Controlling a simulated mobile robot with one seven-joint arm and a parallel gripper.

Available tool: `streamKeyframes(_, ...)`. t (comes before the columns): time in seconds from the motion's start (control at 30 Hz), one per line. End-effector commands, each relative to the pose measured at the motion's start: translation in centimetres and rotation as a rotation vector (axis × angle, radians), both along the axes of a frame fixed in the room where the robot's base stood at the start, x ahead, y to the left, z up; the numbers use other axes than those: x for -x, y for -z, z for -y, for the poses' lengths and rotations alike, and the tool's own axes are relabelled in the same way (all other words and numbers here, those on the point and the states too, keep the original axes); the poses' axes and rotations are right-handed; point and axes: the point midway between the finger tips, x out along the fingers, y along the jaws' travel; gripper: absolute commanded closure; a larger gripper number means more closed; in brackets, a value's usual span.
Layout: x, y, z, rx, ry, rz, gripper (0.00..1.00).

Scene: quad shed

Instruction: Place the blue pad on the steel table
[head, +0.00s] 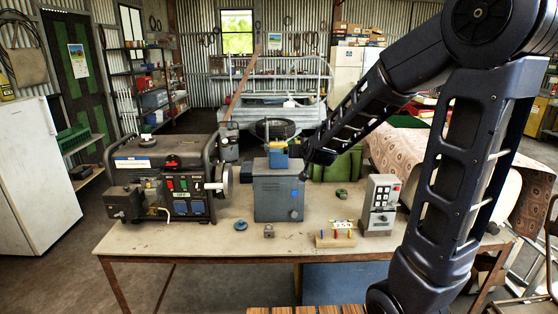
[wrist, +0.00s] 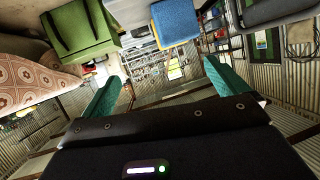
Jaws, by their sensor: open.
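The blue pad (head: 278,160) looks like a small blue block with a yellow top, standing on a grey metal box (head: 278,195). The pad also shows in the upper middle of the wrist view (wrist: 176,20), which is upside down. The bench (head: 130,240) under the box has a pale top and rusty metal legs; I cannot tell for sure that it is the steel table. My gripper (wrist: 162,70) is open with its teal fingers apart and nothing between them. In the head view, the end of my arm is just right of the pad, and the fingertips are hard to make out.
A generator (head: 165,175) stands left on the bench. A keypad box (head: 380,205), a wooden block with coloured pegs (head: 336,240), a blue disc (head: 240,225) and a small metal piece (head: 269,231) are to the right and front. The bench's left front is bare.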

Motion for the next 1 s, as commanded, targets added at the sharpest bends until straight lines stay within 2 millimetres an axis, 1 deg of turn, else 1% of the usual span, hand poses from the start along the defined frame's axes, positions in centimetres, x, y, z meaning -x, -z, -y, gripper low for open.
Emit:
streamKeyframes(0.03,-0.8,0.7,-1.0,0.000,0.006,0.026,0.02)
streamKeyframes(0.2,-2.9,2.2,-3.3,0.006,0.053,0.144,0.02)
streamKeyframes(0.3,-3.7,3.2,-4.5,0.018,0.087,0.214,0.02)
streamKeyframes(0.5,-4.4,4.9,-6.3,0.050,0.148,0.332,0.02)
streamKeyframes(0.63,-4.3,5.5,-6.9,0.066,0.172,0.378,0.02)
streamKeyframes(0.77,-4.5,5.6,-7.0,0.072,0.183,0.398,0.02)
streamKeyframes(0.87,-5.1,5.6,-7.0,0.074,0.185,0.400,0.02)
streamKeyframes(1.0,-6.8,5.6,-7.0,0.073,0.186,0.399,0.02)
